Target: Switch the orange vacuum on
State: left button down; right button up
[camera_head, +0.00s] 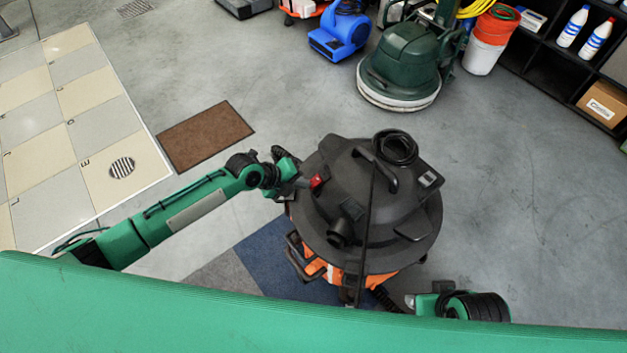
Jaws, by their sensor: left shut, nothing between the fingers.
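The orange vacuum (375,205) stands upright in the middle of the floor, with a black domed lid and an orange lower body (318,267) mostly hidden under it. A small red switch (317,181) sits on the left side of the lid. My left gripper (304,183) is shut and empty, its tips right at the red switch. I cannot tell whether they touch it, or which way the switch is set. A part of my right arm shows at the bottom, right of the vacuum, but its fingers are not visible.
A brown mat (205,137) lies left of the vacuum. Behind it stand a green floor machine (402,65), a blue blower (340,35) and an orange-and-white bucket (490,42). Black shelves (553,75) hold bottles and a box. The floor right of the vacuum is clear.

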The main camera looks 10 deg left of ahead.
pick_arm(q)
jog(key=shift+w+d+f+b, duration=0.15)
jog(key=shift+d+f+b, duration=0.15)
jog(key=shift+f+b, duration=0.1)
dwell(0.3)
jog(key=shift+r, duration=0.1)
jog(key=p+v, duration=0.2)
jog(key=v, duration=0.4)
jog(key=shift+p, duration=0.4)
dwell(0.4)
